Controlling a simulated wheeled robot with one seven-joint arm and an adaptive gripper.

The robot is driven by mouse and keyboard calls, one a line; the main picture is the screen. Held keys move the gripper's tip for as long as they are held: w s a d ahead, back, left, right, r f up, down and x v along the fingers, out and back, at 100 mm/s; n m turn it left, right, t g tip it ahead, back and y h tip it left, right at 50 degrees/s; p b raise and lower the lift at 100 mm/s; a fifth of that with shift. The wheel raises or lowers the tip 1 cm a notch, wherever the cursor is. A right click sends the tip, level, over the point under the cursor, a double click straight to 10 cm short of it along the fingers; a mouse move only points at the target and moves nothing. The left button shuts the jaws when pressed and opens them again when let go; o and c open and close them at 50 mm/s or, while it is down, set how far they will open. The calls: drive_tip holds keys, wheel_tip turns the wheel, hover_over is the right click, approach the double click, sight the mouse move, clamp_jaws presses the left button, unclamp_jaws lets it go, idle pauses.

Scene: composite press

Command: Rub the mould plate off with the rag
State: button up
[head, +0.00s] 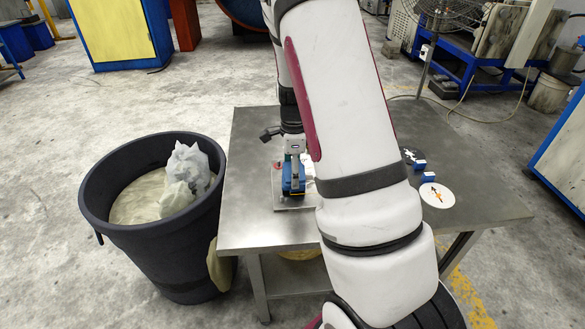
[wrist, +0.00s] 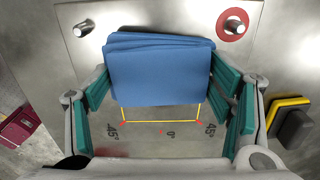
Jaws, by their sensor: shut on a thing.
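The rag (wrist: 160,70) is a folded blue cloth in several layers. In the wrist view it sits between the green-padded fingers of my gripper (wrist: 160,88), which is shut on it. The mould plate (wrist: 265,60) is a flat pale metal plate below the rag. It has a metal pin near each upper corner, the right one on a red ring, and yellow lines with angle marks. The rag covers its middle; I cannot tell if they touch. In the head view my gripper (head: 293,172) is low over the plate (head: 292,204), partly hidden by my arm.
The steel table (head: 245,215) also holds a white disc (head: 437,195) with an orange mark and small blue-topped blocks (head: 428,177) at right. A dark bin (head: 165,245) with white crumpled material stands against the table's left side. The table's front left is clear.

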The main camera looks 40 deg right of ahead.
drive_tip(key=shift+f+b, duration=0.35)
drive_tip(key=shift+f, duration=0.2)
idle(0.9)
drive_tip(key=shift+s+d, duration=0.1)
drive_tip(key=shift+s+d+r, duration=0.15)
drive_tip(key=shift+s+d, duration=0.45)
drive_tip(key=shift+d, duration=0.3)
drive_tip(key=shift+s+d, duration=0.75)
drive_tip(key=shift+d, duration=0.35)
drive_tip(key=shift+s+d, duration=0.75)
drive_tip(key=shift+d, duration=0.3)
drive_tip(key=shift+a, duration=0.1)
drive_tip(key=shift+w+a+p, duration=0.35)
drive_tip(key=shift+w+a, duration=0.4)
drive_tip(key=shift+a, duration=0.2)
drive_tip(key=shift+w+a+f+p, duration=0.1)
drive_tip(key=shift+w+a, duration=0.35)
drive_tip(key=shift+a, duration=0.25)
drive_tip(key=shift+w+a+f+p, duration=0.15)
drive_tip(key=shift+w+a, duration=0.35)
drive_tip(key=shift+a, duration=0.25)
drive_tip(key=shift+w+a+f+p, duration=0.1)
drive_tip(key=shift+w+a, duration=0.35)
drive_tip(key=shift+a, duration=0.25)
